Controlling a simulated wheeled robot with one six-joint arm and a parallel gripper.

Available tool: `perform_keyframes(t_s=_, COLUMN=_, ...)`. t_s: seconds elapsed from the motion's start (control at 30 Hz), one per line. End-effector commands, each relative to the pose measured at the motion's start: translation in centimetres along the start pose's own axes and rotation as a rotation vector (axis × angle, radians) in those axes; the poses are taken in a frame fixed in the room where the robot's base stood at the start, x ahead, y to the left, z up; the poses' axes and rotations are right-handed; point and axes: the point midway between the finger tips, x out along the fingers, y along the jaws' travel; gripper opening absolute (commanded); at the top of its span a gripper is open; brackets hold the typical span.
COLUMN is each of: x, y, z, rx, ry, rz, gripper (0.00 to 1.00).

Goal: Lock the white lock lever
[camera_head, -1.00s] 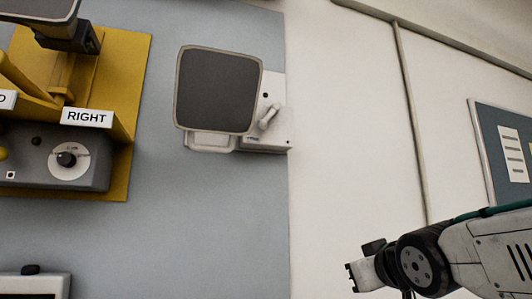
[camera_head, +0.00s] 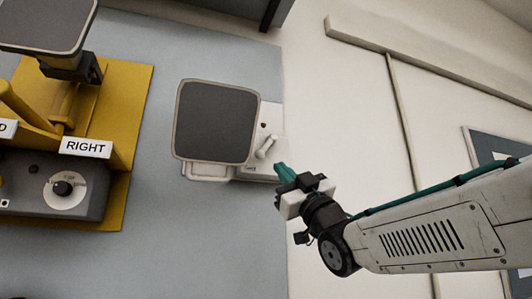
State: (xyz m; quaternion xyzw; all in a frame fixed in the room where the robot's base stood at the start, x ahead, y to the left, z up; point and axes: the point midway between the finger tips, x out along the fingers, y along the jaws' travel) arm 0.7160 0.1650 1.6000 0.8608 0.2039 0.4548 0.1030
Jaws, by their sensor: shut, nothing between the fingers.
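The white lock lever (camera_head: 265,147) is a small light-coloured handle on the white device (camera_head: 272,120), just right of its dark square screen (camera_head: 217,121). It is tilted, with its upper end to the right. My gripper (camera_head: 281,169), with teal fingertips, is shut and empty. It is just below and to the right of the lever, near the lower right corner of the device. The fingertips look close to the lever, but a gap shows between them. I cannot tell the depth between them.
A yellow stand (camera_head: 134,130) with a "RIGHT" label (camera_head: 86,147) and a grey dial box (camera_head: 95,190) is at the left. The blue-grey surface (camera_head: 190,250) below the device is clear. A notice board (camera_head: 495,145) hangs at the right.

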Motion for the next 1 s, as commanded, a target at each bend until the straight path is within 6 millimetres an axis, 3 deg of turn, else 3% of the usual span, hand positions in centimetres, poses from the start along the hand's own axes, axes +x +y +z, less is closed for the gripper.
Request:
perform_keyframes(t_s=0.17, x=1.8, y=0.0, z=0.0, rx=0.000, ry=0.000, rz=0.000, gripper=0.00)
perform_keyframes(t_s=0.6, x=9.0, y=-0.1, z=0.0, rx=0.001, ry=0.000, rz=0.000, gripper=0.00)
perform_keyframes(t_s=1.0, x=9.9, y=0.0, z=0.0, rx=0.000, ry=-0.002, rz=0.000, gripper=0.00)
